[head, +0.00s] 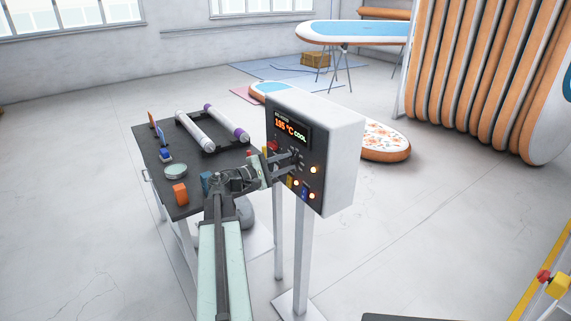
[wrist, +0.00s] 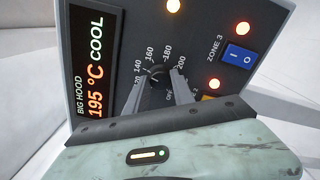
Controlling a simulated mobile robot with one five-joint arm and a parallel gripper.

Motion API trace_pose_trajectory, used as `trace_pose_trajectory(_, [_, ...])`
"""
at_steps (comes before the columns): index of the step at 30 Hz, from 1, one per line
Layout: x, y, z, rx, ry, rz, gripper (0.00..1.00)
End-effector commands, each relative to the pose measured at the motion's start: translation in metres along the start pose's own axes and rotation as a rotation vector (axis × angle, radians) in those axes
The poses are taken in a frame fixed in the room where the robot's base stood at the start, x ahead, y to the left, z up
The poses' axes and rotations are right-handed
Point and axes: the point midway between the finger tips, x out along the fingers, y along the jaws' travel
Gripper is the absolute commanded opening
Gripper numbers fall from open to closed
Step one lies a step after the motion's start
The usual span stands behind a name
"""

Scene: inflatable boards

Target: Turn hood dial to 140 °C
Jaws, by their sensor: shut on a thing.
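The hood control box (head: 340,150) is a white case with a dark front panel on a post. Its display (head: 291,130) reads "195 °C COOL", and in the wrist view the display (wrist: 96,75) is labelled BIG HOOD. The small black hood dial (wrist: 156,71) sits inside a printed scale with 140, 160, 180 and 200. My gripper (wrist: 157,82) is shut on the dial, one finger on each side. In the head view my gripper (head: 289,160) is at the panel and the dial is mostly hidden. I cannot tell where the dial's pointer sits.
A blue rocker switch (wrist: 239,56) marked ZONE 3 and several lit lamps are close to the dial. A dark worktable (head: 186,190) at the left holds rollers, an orange block (head: 180,193) and a round dish (head: 176,171).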

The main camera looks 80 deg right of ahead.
Motion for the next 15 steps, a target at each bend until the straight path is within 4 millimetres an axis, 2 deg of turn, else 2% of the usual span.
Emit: trace_pose_trajectory(15, [0.0012, 0.0024, 0.0000, -0.031, -0.001, 0.007, 0.00])
